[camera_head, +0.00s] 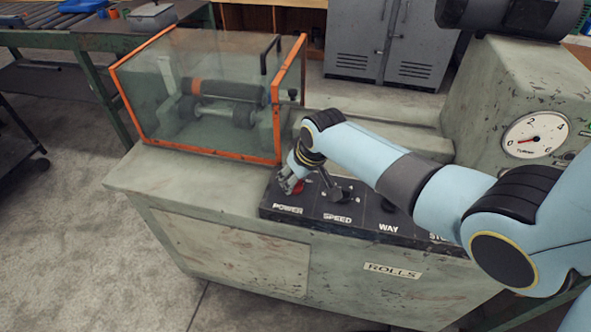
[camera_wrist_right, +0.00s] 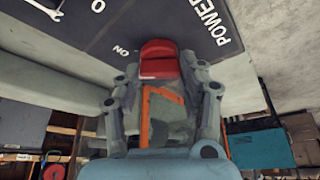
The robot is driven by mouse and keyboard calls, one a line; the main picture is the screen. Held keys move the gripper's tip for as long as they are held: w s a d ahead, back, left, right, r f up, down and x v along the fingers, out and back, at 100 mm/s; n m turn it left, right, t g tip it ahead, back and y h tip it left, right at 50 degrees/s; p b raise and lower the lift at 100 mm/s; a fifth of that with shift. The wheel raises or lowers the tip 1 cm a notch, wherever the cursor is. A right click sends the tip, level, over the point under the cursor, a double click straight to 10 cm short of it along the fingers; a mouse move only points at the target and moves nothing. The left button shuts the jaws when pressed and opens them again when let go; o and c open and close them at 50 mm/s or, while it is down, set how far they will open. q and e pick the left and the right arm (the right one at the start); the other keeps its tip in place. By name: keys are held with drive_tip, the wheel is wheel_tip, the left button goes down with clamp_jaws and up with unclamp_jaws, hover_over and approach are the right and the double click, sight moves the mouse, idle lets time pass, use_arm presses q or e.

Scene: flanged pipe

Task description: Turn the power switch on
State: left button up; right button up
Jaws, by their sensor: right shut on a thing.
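The red power switch (camera_head: 299,187) sits on the black control panel (camera_head: 362,217) above the POWER label. In the right wrist view the red switch (camera_wrist_right: 159,60) shows between the fingertips, near the letters ON. My right gripper (camera_head: 288,184) reaches down to the panel from the right and is shut on the switch. The fingers also show in the wrist view (camera_wrist_right: 160,75), one on each side of the switch. The gripper partly hides the switch in the head view. My left gripper is not in view.
A glass guard box with orange edges (camera_head: 140,99) stands on the machine close behind the gripper. The SPEED lever (camera_head: 337,194) is just right of the switch. A round gauge (camera_head: 535,134) is at the right. Grey cabinets (camera_head: 380,45) stand at the back.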

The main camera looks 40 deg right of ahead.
drive_tip(key=shift+m+h+p, duration=0.3)
drive_tip(key=shift+m, duration=0.3)
drive_tip(key=o, duration=1.2)
drive_tip(key=shift+c, duration=0.2)
drive_tip(key=v, duration=1.2)
